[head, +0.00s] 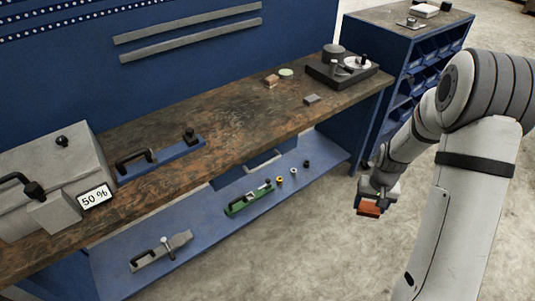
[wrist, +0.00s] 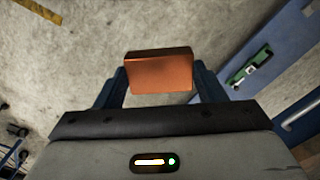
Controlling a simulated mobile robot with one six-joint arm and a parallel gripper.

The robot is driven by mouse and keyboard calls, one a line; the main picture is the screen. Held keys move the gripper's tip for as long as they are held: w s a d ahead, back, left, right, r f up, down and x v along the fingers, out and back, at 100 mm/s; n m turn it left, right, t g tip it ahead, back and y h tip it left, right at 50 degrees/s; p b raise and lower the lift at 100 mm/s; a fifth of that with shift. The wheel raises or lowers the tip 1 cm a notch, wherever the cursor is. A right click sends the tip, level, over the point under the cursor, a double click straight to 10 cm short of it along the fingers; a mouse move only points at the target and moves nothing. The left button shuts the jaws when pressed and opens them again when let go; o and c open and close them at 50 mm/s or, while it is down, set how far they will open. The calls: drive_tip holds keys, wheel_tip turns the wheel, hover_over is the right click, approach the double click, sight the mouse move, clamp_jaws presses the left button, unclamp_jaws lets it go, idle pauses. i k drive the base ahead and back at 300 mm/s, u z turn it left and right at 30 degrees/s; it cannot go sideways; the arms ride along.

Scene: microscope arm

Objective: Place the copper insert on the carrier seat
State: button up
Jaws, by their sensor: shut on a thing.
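The copper insert (wrist: 158,72) is an orange-brown block held between the fingers of my gripper (wrist: 160,88). In the head view the insert (head: 369,209) hangs under my gripper (head: 374,198), over the floor right of the bench and apart from it. No part is clearly marked as the carrier seat. A green holder with a dark handle (head: 247,199) lies on the blue lower shelf and also shows at the upper right of the wrist view (wrist: 251,68). A blue plate with a black handle (head: 163,158) lies on the bench top. I cannot tell which bears the seat.
The wooden bench top (head: 225,120) holds a grey box with a 50 % display (head: 55,175) at left and a black turntable-like device (head: 340,73) at right. The lower shelf (head: 210,235) holds a grey clamp (head: 162,251) and small rings. The floor (head: 330,250) is clear.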

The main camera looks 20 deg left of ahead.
sight(166, 153)
drive_tip(key=k, duration=0.65)
drive_tip(key=u, duration=1.25)
drive_tip(key=i, duration=1)
drive_tip(key=u, duration=0.05)
